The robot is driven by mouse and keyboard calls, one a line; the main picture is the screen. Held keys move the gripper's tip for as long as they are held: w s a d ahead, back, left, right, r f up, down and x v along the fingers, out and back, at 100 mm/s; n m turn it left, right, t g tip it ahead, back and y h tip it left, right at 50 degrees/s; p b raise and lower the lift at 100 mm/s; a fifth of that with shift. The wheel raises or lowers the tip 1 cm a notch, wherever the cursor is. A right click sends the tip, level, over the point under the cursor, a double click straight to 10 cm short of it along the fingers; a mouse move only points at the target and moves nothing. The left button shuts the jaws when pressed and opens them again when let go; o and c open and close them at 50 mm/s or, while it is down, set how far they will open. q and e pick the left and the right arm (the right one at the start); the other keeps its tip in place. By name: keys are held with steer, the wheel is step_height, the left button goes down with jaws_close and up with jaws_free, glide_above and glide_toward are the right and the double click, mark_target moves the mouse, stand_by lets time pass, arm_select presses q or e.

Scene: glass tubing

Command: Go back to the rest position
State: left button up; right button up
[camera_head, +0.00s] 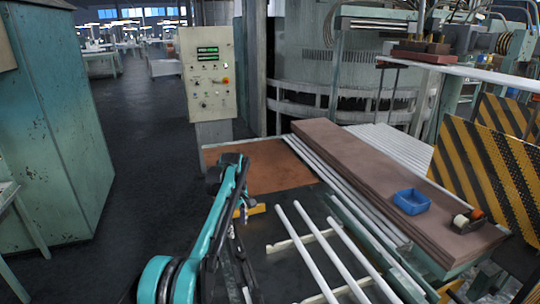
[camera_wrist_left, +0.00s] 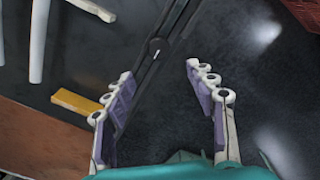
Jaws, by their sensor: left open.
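My left gripper (camera_head: 240,207) hangs below the wrist at the end of the teal arm, just left of a small yellow block (camera_head: 256,209). In the left wrist view its two purple-padded fingers (camera_wrist_left: 159,72) are spread apart with nothing between them. The yellow block also shows in that view (camera_wrist_left: 78,103), to the left of the fingers and apart from them. White glass tubes (camera_head: 315,250) lie side by side on the rack at the front, clear of the gripper. The ends of white tubes show in the wrist view (camera_wrist_left: 38,40). My right gripper is not in view.
A brown board (camera_head: 255,165) lies behind the arm. A long brown bench top (camera_head: 375,175) at right carries a blue bin (camera_head: 411,201) and a tape dispenser (camera_head: 468,220). A control panel (camera_head: 208,75) stands behind. A green cabinet (camera_head: 55,130) stands left; dark floor between is clear.

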arm_select(q)
steer(key=s+r+m+t+b, duration=0.2)
steer(key=s+r+m, duration=0.1)
steer(key=s, duration=0.6)
steer(key=s+r+m+t+b, duration=0.2)
steer(key=s+r+m, duration=0.15)
steer(key=s, duration=0.65)
steer(key=s+f+m+t+b, duration=0.1)
steer(key=s+f+m, duration=0.2)
steer(key=s+f, duration=0.3)
steer(key=s+a+f+m+t+b, duration=0.1)
steer(key=s+f+m+t, duration=0.1)
steer(key=s+f, duration=0.5)
steer(key=s+m, duration=0.1)
steer(key=s, duration=0.5)
steer(key=shift+s+a+b, duration=0.15)
steer(key=shift+s+b, duration=0.1)
steer(key=shift+b, duration=0.1)
